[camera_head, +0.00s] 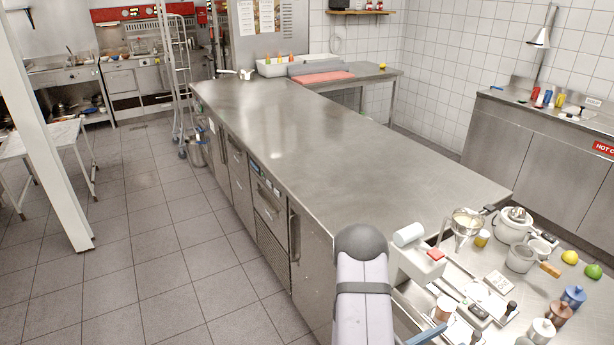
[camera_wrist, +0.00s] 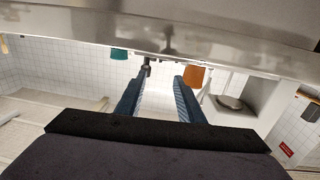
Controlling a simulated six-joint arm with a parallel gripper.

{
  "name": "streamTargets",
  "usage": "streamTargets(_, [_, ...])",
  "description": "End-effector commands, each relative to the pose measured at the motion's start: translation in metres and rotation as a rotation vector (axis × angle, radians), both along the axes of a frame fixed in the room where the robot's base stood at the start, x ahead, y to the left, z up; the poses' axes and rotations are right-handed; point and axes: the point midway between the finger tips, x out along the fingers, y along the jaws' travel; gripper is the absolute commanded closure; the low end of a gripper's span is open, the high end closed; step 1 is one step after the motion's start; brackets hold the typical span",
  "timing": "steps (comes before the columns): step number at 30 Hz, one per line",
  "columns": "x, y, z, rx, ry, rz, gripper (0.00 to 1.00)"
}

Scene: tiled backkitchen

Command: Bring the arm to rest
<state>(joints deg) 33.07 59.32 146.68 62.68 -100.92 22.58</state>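My gripper (camera_wrist: 162,76) shows in the wrist view as two blue ribbed fingers reaching up from a dark body. The fingers stand clearly apart, and I see nothing held between them. In the head view my arm rises at the bottom centre, with a grey rounded joint on top. I cannot make out the gripper for sure there.
A long steel counter (camera_head: 330,135) runs away from me, mostly bare. The crowded worktop at lower right holds a white pot (camera_head: 513,224), a lemon (camera_head: 569,257), a lime (camera_head: 593,271) and several lidded containers. Open tiled floor (camera_head: 150,240) lies to the left.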

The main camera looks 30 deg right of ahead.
Motion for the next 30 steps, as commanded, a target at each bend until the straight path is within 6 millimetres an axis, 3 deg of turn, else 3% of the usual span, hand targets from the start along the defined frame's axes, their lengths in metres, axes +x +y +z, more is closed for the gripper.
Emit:
streamTargets(8, [0.108, 0.019, 0.001, 0.102, -0.111, 0.377, 0.65])
streamTargets(12, [0.173, 0.050, -0.002, 0.210, -0.160, 0.594, 0.65])
streamTargets(15, [0.206, 0.075, -0.013, 0.335, -0.147, 0.691, 0.65])
streamTargets(20, [0.235, 0.112, -0.030, 0.523, -0.074, 0.780, 0.65])
streamTargets(24, [0.251, 0.156, -0.040, 0.687, 0.027, 0.871, 0.65])
streamTargets(30, [0.251, 0.225, -0.043, 0.892, 0.228, 1.013, 0.65])
